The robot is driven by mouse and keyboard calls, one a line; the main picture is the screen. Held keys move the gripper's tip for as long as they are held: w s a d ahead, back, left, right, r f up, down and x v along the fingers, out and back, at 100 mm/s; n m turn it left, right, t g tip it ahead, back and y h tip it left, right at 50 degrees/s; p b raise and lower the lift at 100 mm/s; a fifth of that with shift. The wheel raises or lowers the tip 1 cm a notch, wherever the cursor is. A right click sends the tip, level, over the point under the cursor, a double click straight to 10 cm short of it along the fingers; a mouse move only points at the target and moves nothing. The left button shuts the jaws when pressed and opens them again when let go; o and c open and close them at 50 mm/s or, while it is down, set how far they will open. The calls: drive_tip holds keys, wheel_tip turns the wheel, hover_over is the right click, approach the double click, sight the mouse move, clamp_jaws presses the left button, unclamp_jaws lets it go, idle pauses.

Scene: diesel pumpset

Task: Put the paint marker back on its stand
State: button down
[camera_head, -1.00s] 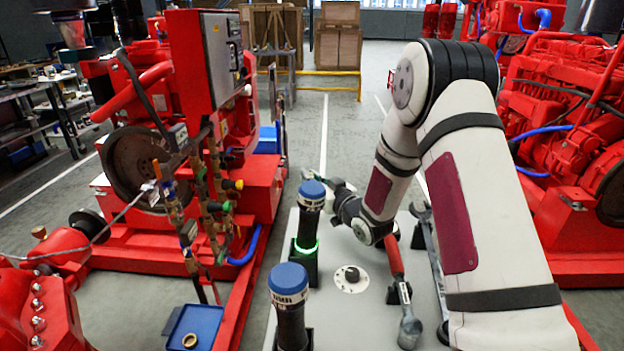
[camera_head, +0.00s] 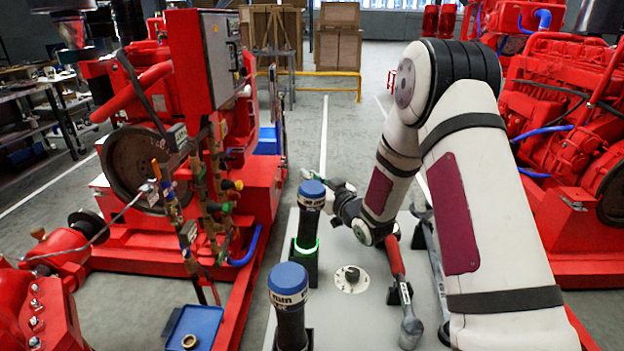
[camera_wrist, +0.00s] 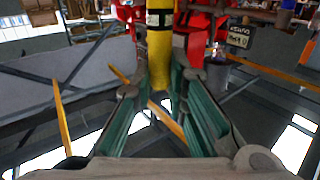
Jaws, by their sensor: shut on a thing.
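In the wrist view a yellow cylinder (camera_wrist: 160,62) with a black band and a pale label stands between the green-padded fingers of my gripper (camera_wrist: 160,82). It looks like the paint marker, and my gripper is shut on it. Its upper end runs out of the top of the view. In the head view my gripper (camera_head: 335,186) is over the far part of the grey bench, partly hidden behind a blue-capped black cylinder (camera_head: 311,198). I cannot make out the marker there, nor tell which holder is its stand.
The far blue-capped cylinder stands in a black holder (camera_head: 304,266) with a green glowing ring. A second blue-capped cylinder (camera_head: 289,310) stands nearer. A dial (camera_head: 351,278) and a red-handled tool (camera_head: 399,275) are on the bench (camera_head: 345,325). Red machines stand on both sides.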

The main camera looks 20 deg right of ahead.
drive_tip(key=shift+f+b, duration=0.6)
drive_tip(key=shift+f, duration=0.25)
drive_tip(key=c, duration=1.5)
unclamp_jaws()
drive_tip(key=shift+s, duration=0.1)
drive_tip(key=v, duration=1.2)
drive_tip(key=shift+r, duration=0.1)
